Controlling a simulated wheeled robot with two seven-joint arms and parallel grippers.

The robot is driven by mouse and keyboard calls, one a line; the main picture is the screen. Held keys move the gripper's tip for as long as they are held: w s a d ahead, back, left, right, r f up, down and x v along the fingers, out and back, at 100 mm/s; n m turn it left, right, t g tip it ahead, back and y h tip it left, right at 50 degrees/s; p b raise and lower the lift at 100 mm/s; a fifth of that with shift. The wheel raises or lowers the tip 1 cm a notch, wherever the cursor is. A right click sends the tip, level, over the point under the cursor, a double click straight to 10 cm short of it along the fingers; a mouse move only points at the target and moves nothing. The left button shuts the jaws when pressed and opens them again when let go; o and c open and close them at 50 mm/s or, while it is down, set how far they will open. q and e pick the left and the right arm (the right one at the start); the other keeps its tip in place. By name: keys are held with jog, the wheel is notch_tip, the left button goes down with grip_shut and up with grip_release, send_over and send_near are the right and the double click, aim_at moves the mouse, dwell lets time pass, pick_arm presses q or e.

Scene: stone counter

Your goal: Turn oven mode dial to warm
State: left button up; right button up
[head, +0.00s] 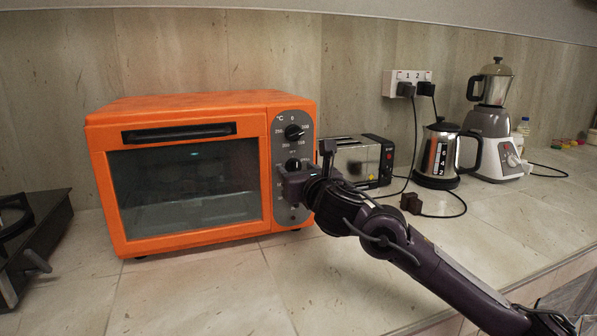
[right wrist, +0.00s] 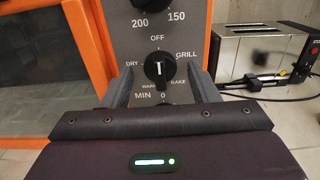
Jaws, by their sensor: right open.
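The orange oven (head: 100,190) stands on the counter with its grey control panel (head: 279,125) at its right side. The mode dial (right wrist: 158,70) is a black knob with a white mark that looks upright, toward OFF. Around it are DRY, WARM, BAKE and GRILL; WARM is at the lower left. In the head view the dial (head: 293,164) is partly covered by my right gripper (head: 302,174). In the right wrist view my right gripper (right wrist: 161,84) is open, with one finger on each side of the dial; contact cannot be told. My left gripper is not in view.
The temperature dial (head: 294,132) is just above, and part of a lower dial shows in the wrist view. A silver toaster (head: 352,160) stands close to the right of the oven. A kettle (head: 437,158) and a blender (head: 492,135) stand further right. Counter before the oven is clear.

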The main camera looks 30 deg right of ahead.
jog(key=shift+c, duration=0.4)
jog(key=c, duration=0.9)
